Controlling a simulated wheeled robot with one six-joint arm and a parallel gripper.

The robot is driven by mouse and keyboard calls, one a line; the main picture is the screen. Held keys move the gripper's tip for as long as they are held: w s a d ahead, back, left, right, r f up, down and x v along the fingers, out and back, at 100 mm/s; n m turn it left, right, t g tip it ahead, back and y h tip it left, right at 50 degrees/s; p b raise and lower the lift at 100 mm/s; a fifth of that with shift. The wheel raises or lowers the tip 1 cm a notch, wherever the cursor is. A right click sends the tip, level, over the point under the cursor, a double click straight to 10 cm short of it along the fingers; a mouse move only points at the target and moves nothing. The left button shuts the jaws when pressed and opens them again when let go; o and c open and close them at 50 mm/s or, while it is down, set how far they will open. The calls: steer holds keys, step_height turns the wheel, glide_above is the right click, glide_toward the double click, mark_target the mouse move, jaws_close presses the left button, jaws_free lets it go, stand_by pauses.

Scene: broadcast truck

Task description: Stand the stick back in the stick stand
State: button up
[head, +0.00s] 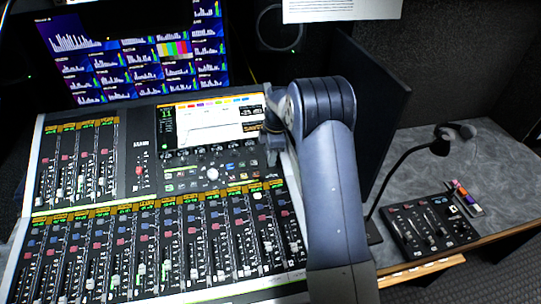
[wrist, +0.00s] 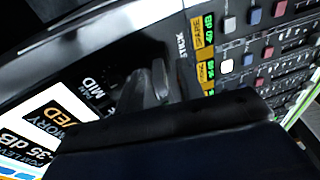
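My gripper (head: 275,140) is above the right edge of the mixing console's screen. In the wrist view its grey fingertips (wrist: 153,88) show close together, partly covered by a dark bar; whether they are open or shut is unclear, and I see no stick between them. In the head view a small group of coloured pieces (head: 465,197), purple, orange and red, lies on the grey desk at the right, beside a small control box. It may be the stick stand with sticks, but it is too small to tell. I cannot clearly make out a separate loose stick.
The mixing console (head: 140,200) with several faders fills the left and middle. A monitor (head: 130,50) stands behind it. A dark upright panel (head: 380,115) divides console from desk.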

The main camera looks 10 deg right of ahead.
steer(key=shift+c, duration=0.6)
jaws_close()
steer(key=shift+r, duration=0.1)
